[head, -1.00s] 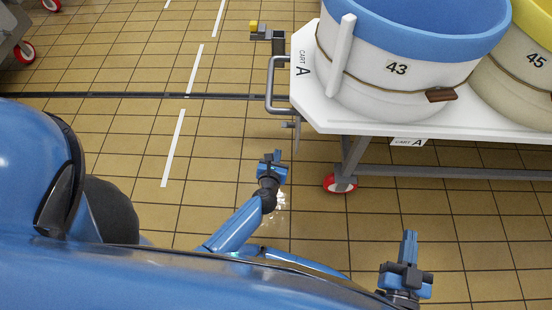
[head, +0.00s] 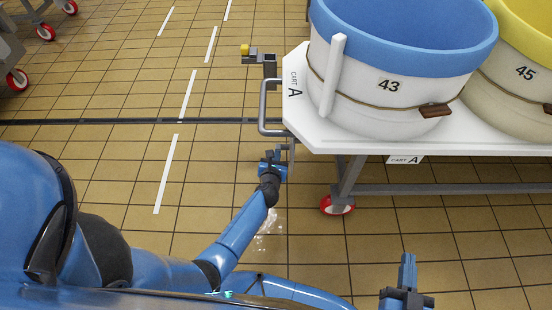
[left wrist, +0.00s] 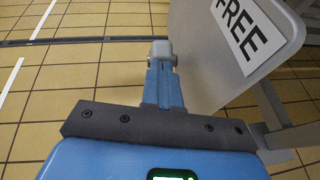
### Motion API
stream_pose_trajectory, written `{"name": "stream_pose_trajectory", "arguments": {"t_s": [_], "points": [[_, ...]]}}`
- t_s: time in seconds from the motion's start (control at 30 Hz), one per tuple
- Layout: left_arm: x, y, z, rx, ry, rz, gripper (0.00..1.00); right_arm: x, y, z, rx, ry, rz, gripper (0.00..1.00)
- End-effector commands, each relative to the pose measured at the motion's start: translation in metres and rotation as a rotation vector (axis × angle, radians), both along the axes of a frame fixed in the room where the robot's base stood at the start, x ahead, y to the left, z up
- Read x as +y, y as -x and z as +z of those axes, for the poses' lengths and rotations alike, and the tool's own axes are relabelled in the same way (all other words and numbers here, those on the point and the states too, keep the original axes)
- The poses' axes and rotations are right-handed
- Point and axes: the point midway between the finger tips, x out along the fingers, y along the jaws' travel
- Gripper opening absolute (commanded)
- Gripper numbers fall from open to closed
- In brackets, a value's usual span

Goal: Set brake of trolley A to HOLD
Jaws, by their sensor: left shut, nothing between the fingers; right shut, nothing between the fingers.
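Trolley A (head: 318,137) has a white deck marked CART A and stands at the upper right in the head view. A grey plate with a FREE label (left wrist: 243,35) is at the upper right of the left wrist view. A light grey rounded block (left wrist: 161,49), perhaps the end of the brake lever, is right at my left fingertips; I cannot tell if they touch. My left gripper (head: 274,156) is shut and empty, just below the trolley's end handle (head: 264,108). It also shows in the left wrist view (left wrist: 163,73). My right gripper (head: 408,262) is shut and empty, low in the head view.
Tub 43 (head: 385,105) and tub 45 (head: 515,90) stand on the trolley deck. A yellow knob (head: 245,50) on a grey bracket sticks out beyond the handle. A red caster (head: 337,205) is under the deck.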

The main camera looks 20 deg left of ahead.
Motion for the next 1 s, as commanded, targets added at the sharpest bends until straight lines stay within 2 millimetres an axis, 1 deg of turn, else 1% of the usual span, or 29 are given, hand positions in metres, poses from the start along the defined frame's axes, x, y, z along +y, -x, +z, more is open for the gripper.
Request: {"name": "stream_pose_trajectory", "arguments": {"t_s": [0.17, 0.27, 0.4, 0.5, 1.0], "points": [[0.0, -0.001, 0.001, 0.0, 0.0, 0.0, 0.0, 0.0, 0.0, 0.001, 0.0, 0.0, 0.0, 0.0], [0.002, -0.006, 0.01, -0.002, 0.0, 0.001, 0.0, 0.0, 0.0, 0.01, 0.0, 0.0, 0.0, 0.0], [0.005, -0.017, 0.023, -0.002, 0.0, 0.001, 0.0, 0.0, 0.0, 0.024, 0.0, 0.0, 0.0, 0.0], [0.007, -0.024, 0.026, -0.001, 0.0, 0.001, 0.0, 0.0, 0.0, 0.029, 0.0, 0.0, 0.0, 0.0], [0.008, -0.025, 0.024, -0.001, 0.001, 0.0, 0.0, 0.0, 0.0, 0.027, 0.0, 0.0, 0.0, 0.0]]}}
